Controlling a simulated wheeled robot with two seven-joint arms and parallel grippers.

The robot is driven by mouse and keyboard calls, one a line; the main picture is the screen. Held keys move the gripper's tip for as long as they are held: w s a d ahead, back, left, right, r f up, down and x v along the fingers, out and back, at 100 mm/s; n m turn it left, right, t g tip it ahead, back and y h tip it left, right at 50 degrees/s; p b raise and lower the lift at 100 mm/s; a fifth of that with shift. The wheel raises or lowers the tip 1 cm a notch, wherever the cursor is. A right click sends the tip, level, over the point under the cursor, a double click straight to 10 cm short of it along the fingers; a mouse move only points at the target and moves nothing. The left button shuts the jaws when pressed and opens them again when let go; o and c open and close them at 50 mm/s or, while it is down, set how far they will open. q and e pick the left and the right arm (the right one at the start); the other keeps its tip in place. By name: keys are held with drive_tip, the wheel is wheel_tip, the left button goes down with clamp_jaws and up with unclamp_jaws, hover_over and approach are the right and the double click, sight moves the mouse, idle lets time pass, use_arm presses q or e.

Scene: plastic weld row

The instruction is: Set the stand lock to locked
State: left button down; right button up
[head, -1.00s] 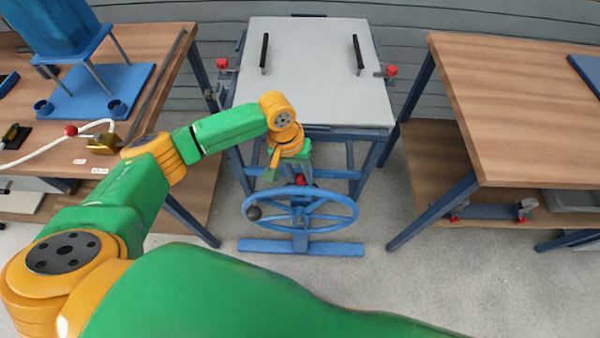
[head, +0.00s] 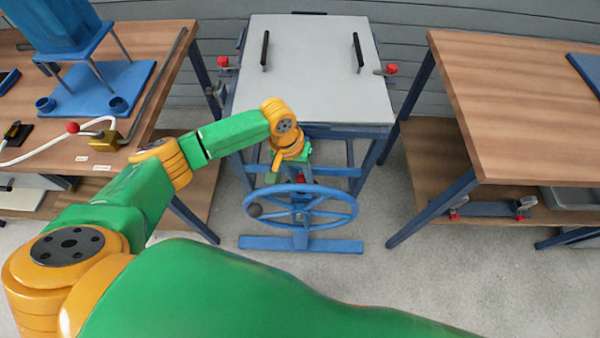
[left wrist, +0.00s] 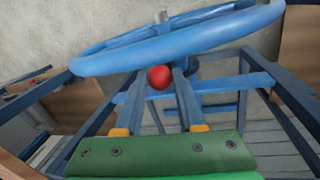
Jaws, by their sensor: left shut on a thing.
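The blue handwheel (head: 340,226) stands on a blue stand (head: 340,246) in front of the grey-topped table. A red ball knob (head: 300,179), apparently the handle of the stand lock, shows just behind the wheel's upper rim. My left gripper (left wrist: 160,78) reaches down to it from above. In the left wrist view, the red knob (left wrist: 159,77) sits between the two finger ends, and the gripper is shut on it. The wheel rim (left wrist: 180,42) passes just beyond the fingers. The lever below the knob is hidden. My right gripper is out of view.
The grey-topped table (head: 315,70) has two black handles and red-knobbed clamps (head: 391,69) at its sides. A wooden bench (head: 165,60) with a blue fixture is at left, another (head: 520,110) at right. Open floor (head: 400,275) lies around the wheel stand.

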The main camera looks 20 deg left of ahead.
use_arm(q)
drive_tip(key=c, duration=0.6)
unclamp_jaws()
drive_tip(key=shift+f, duration=0.15)
drive_tip(key=shift+c, duration=0.2)
drive_tip(key=shift+o, duration=0.6)
drive_tip(key=shift+w+f, duration=0.1)
wheel_tip(320, 180, up, 7)
drive_tip(key=a+p, duration=0.1)
drive_tip(key=shift+a, duration=0.2)
